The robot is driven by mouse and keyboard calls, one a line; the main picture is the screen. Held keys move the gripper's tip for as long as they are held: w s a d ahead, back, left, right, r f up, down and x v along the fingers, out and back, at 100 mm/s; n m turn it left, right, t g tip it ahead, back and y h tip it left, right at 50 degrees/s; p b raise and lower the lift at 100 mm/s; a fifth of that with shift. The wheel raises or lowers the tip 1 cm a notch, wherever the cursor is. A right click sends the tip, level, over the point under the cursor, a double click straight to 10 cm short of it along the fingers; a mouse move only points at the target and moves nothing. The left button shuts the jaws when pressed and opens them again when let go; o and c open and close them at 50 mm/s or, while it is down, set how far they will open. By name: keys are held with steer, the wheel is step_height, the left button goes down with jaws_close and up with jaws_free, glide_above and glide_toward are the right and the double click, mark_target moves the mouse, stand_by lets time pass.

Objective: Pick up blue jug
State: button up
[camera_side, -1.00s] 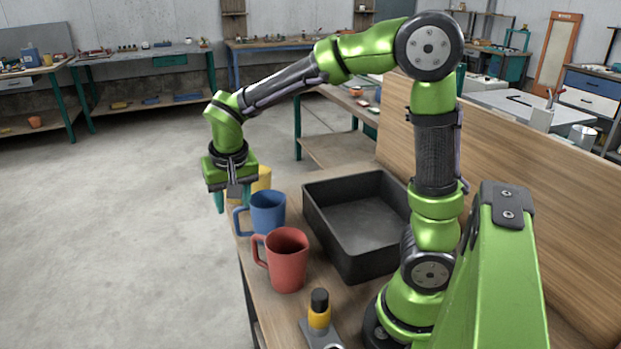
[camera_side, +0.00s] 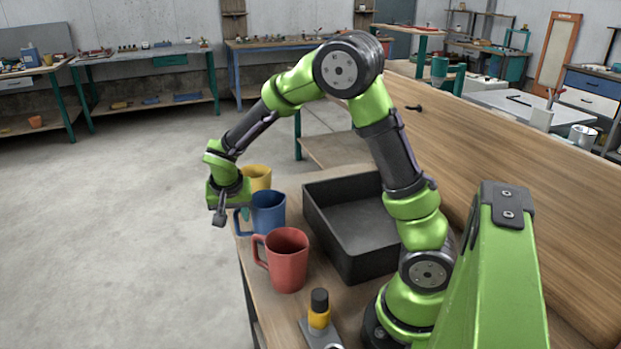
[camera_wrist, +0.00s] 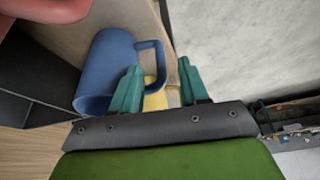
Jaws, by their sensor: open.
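The blue jug (camera_side: 268,213) stands upright on the wooden table near its left edge, with its handle on the left in the side view. My gripper (camera_side: 245,212) is low beside the handle. In the wrist view the blue jug (camera_wrist: 108,68) lies left of centre, and its handle reaches towards the gap between the teal fingers of my gripper (camera_wrist: 158,68). The fingers are apart with nothing held. I cannot tell whether a finger touches the handle. My gripper and wrist hide part of the handle in the side view.
A red jug (camera_side: 287,262) stands in front of the blue one, and a yellow jug (camera_side: 258,178) stands close behind it. A black tray (camera_side: 335,244) is to the right. A small yellow and black device (camera_side: 319,312) is at the front. Open floor lies left of the table.

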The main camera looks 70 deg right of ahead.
mark_target(236, 225)
steer(key=x, duration=0.5)
steer(key=shift+w+d+f, duration=0.1)
steer(key=shift+f, duration=0.25)
jaws_close()
